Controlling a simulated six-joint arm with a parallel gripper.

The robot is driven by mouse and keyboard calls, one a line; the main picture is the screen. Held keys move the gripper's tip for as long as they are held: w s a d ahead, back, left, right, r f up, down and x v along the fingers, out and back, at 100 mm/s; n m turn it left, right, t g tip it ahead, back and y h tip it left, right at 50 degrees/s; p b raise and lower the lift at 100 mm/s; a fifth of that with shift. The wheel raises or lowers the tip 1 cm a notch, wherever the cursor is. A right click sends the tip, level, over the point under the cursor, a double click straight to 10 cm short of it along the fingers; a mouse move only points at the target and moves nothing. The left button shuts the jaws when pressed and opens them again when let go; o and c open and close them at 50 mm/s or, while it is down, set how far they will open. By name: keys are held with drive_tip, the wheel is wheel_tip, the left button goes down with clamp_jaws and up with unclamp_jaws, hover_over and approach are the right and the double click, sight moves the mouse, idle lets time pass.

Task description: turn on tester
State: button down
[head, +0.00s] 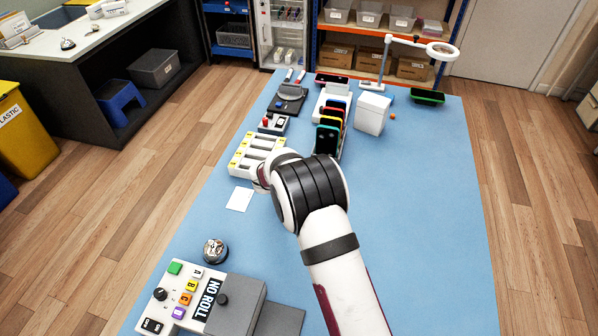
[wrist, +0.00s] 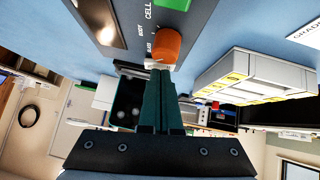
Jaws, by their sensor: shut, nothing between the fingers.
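The tester (wrist: 120,30) shows in the wrist view as a dark grey panel with small white lettering, part of it reading CELL. An orange knob (wrist: 167,44) stands on it, a green part (wrist: 174,3) lies at the frame's top edge, and a pale lit window is at its left. My gripper (wrist: 160,66) is shut and empty, its dark fingertips right at the orange knob. I cannot tell whether they touch it. In the head view my arm covers the fingers, and I cannot make out the tester there.
A white slotted tray with yellow labels (head: 257,152) stands left of my wrist, with a white card (head: 240,199) before it. Upright phones (head: 328,140) stand just beyond my arm. A button box (head: 180,290) is at the front left. The blue table's right side is clear.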

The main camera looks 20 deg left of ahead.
drive_tip(key=r, duration=0.4)
drive_tip(key=shift+s+a+r, duration=0.1)
drive_tip(key=shift+a+r, duration=0.1)
drive_tip(key=shift+a, duration=0.15)
drive_tip(key=d+v, duration=0.1)
drive_tip(key=v, duration=0.8)
drive_tip(key=shift+s+a, duration=0.25)
drive_tip(key=shift+a, duration=0.25)
drive_tip(key=shift+r, duration=0.1)
drive_tip(key=x, duration=0.3)
drive_tip(key=d+x, duration=0.1)
drive_tip(key=x, duration=0.5)
drive_tip(key=shift+d+r, duration=0.15)
drive_tip(key=shift+d, duration=0.1)
drive_tip(key=f, duration=0.3)
drive_tip(key=shift+w+d+f, duration=0.25)
drive_tip(key=shift+w+f, duration=0.05)
drive_tip(key=shift+w, duration=0.05)
drive_tip(key=shift+f, duration=0.5)
drive_tip(key=shift+d, duration=0.1)
